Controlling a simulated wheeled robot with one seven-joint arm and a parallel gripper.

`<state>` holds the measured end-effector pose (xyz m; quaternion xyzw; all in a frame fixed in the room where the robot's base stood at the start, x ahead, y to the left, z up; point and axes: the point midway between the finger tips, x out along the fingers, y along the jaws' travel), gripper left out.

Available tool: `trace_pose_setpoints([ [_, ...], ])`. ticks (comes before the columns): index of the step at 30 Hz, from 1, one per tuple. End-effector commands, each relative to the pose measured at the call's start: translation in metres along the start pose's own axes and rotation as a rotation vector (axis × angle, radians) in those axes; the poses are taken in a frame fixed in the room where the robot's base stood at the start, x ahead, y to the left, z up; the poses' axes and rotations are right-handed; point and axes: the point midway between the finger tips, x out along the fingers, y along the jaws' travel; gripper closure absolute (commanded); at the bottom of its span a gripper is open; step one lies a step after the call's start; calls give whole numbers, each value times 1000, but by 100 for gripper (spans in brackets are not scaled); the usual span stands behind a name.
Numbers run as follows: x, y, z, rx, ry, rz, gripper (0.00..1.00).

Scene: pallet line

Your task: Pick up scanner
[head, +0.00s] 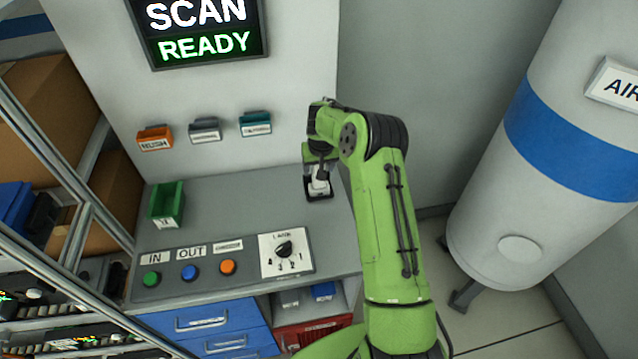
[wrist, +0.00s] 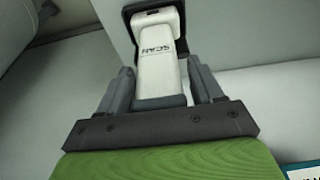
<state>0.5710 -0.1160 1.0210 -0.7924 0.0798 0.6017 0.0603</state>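The scanner (wrist: 158,50) is white with a dark grey lower end and the word SCAN on it. In the wrist view it lies between the two fingers of my gripper (wrist: 160,82), with a narrow gap on each side at the fingertips. My gripper looks open around it. Its far end sits in a dark holder (wrist: 180,17). In the head view the scanner (head: 319,184) stands at the back right of the grey bench, under my gripper (head: 318,165). My arm hides part of that area.
The grey bench (head: 225,205) carries a green bin (head: 167,204), a button panel and a rotary knob (head: 284,248). Small bins (head: 205,130) hang on the wall below a SCAN READY screen (head: 205,30). A shelf rack stands left; a white tank (head: 560,150) stands right.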

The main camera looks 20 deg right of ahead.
Motion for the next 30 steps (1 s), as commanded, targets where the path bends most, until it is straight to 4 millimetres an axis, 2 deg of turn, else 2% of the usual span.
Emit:
trace_pose_setpoints([
  [1, 0, 0, 0, 0, 0, 0, 42],
  [2, 0, 0, 0, 0, 0, 0, 47],
  [12, 0, 0, 0, 0, 0, 0, 99],
  [22, -6, 0, -2, 0, 4, 0, 100],
  [26, -32, 0, -10, -1, 7, 1, 100],
  [30, -67, 0, -20, -1, 7, 1, 100],
])
